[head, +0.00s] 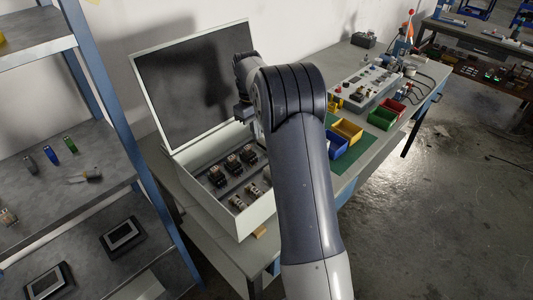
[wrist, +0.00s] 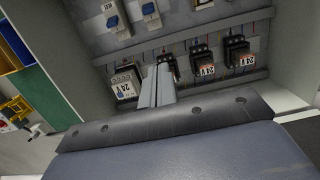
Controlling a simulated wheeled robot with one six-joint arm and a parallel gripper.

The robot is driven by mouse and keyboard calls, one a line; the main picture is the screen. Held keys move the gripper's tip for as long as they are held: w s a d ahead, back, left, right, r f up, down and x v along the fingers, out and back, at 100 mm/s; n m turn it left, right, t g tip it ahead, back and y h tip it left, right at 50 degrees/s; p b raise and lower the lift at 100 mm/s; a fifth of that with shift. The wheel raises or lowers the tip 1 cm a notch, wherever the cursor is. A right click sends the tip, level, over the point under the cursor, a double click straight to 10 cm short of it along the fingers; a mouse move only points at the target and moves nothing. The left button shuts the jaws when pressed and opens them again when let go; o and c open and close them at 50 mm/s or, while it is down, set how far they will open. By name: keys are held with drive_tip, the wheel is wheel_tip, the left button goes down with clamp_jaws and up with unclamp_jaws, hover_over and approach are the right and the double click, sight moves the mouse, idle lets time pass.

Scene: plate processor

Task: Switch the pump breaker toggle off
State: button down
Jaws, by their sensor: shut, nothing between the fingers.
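The open electrical cabinet (head: 199,165) stands on the bench with its lid raised. In the wrist view, white breakers with blue toggles sit along the top edge: a left one (wrist: 115,18) and a middle one (wrist: 151,14), with another partly cut off. Their labels are too small to read, so I cannot tell which is the pump breaker or how its toggle stands. My gripper (wrist: 164,72) is shut and empty. Its fingertips appear in front of the lower row of dark modules, below the breakers in the picture. In the head view my arm hides most of the gripper.
Dark modules (wrist: 205,62) with orange labels and a white power unit (wrist: 124,84) line the lower row. A raised lid (head: 187,85) stands behind the cabinet. Blue (head: 336,144) and yellow (head: 347,130) bins are to the right. A shelf rack (head: 95,100) stands left.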

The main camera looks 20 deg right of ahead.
idle(0.3)
drive_tip(key=f, duration=0.3)
drive_tip(key=s+f+p, duration=0.1)
drive_tip(key=f, duration=0.6)
drive_tip(key=shift+s+d+p, duration=0.15)
drive_tip(key=shift+d+p, duration=0.05)
drive_tip(key=shift+p, duration=0.2)
drive_tip(key=s+r, duration=0.1)
drive_tip(key=s+d+p, duration=0.1)
drive_tip(key=shift+s+r, duration=0.3)
drive_tip(key=shift+r, duration=0.1)
drive_tip(key=shift+s+d, duration=0.2)
drive_tip(key=shift+s, duration=0.1)
drive_tip(key=shift+b, duration=0.3)
drive_tip(key=shift+s+d+r+t+y+b, duration=0.2)
drive_tip(key=shift+s+t+y+b, duration=0.25)
drive_tip(key=shift+t+b, duration=0.9)
drive_tip(key=shift+s+d+r+t+y+b, duration=0.1)
drive_tip(key=shift+s+r+t+y+b, duration=0.3)
drive_tip(key=shift+b, duration=1.6)
drive_tip(key=shift+s+d+f+t+y+b, duration=0.25)
drive_tip(key=shift+t+b, duration=0.75)
drive_tip(key=shift+b, duration=1.45)
drive_tip(key=shift+s+d+r+t+y+b, duration=0.1)
drive_tip(key=shift+s+t+y+b, duration=0.6)
drive_tip(key=shift+b, duration=1.75)
drive_tip(key=shift+w+t+h, duration=0.25)
drive_tip(key=shift+w+h, duration=0.05)
drive_tip(key=shift+w, duration=0.05)
drive_tip(key=shift+r, duration=0.2)
